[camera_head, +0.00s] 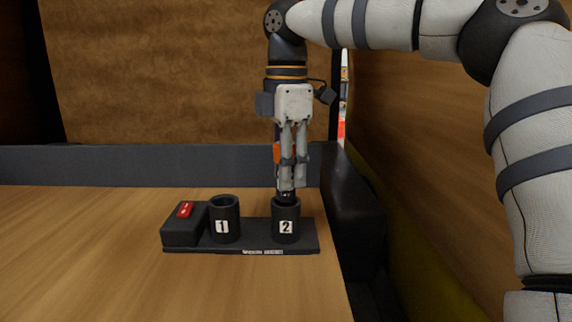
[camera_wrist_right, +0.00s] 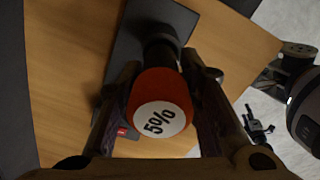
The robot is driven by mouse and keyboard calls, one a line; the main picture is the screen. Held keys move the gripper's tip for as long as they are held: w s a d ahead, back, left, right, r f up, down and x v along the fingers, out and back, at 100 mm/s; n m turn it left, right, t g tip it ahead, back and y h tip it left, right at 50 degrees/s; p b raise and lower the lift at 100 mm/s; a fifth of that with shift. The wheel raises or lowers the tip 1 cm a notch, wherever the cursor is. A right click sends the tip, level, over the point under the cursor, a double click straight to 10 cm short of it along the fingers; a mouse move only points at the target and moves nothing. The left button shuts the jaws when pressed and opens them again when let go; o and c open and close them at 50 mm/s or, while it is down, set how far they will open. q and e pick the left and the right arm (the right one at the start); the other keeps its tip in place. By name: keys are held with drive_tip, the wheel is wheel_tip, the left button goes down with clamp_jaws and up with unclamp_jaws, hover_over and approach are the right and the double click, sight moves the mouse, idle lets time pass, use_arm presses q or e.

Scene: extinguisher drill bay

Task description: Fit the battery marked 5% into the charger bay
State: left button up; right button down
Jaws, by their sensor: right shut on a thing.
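The charger (camera_head: 255,245) is a dark base on the table with two round cups. Bay 1 (camera_head: 224,219) is empty-looking from here, and bay 2 (camera_head: 286,222) stands to its right. My right gripper (camera_head: 287,186) points straight down over bay 2, shut on the battery. In the right wrist view the battery (camera_wrist_right: 160,88) shows an orange end with a white label reading 5%. Its dark lower end (camera_head: 287,195) meets the mouth of bay 2; how deep it sits is hidden. My left gripper is out of view.
A black block with a red switch (camera_head: 185,210) forms the charger's left end. The wooden table (camera_head: 90,260) is clear to the left and in front. A grey rail (camera_head: 150,165) runs behind, and a dark padded edge (camera_head: 352,215) stands close on the right.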

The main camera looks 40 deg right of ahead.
drive_tip(key=shift+f, duration=1.75)
drive_tip(key=shift+r, duration=0.3)
idle(0.5)
drive_tip(key=shift+f, duration=0.25)
drive_tip(key=c, duration=1.1)
unclamp_jaws()
drive_tip(key=shift+o, duration=0.2)
wheel_tip(320, 180, up, 12)
drive_tip(key=shift+s, duration=0.1)
